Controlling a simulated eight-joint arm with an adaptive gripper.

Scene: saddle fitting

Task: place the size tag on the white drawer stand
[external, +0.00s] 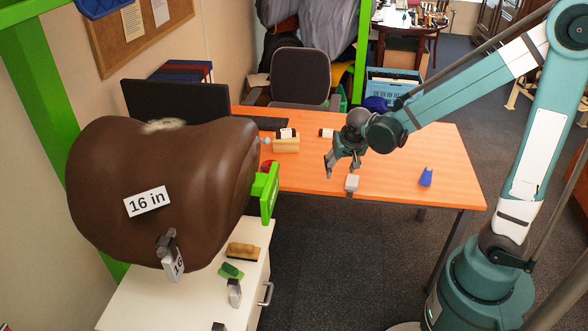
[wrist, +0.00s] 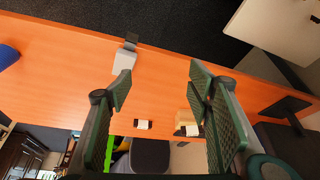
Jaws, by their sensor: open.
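A white card reading "16 in" (external: 147,201) lies against the side of the brown saddle (external: 110,170). A grey clip with a white tag reading "16" (external: 176,262) hangs below it; I cannot tell which is the size tag. Another pale block with a grey clip (external: 352,183) sits at the orange desk's front edge and shows in the wrist view (wrist: 124,61). The white drawer stand (external: 140,307) is beneath the saddle at the lower left. My gripper (external: 342,166) is open and empty above the desk, near that block; its fingers are apart in the wrist view (wrist: 160,88).
The orange desk (external: 400,165) holds a wooden block (external: 286,145), a blue object (external: 426,177) and a keyboard. On the stand lie a brown brush (external: 243,250), a green item (external: 231,271) and another grey clip (external: 234,292). A bright green bracket (external: 264,194) stands beside the saddle.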

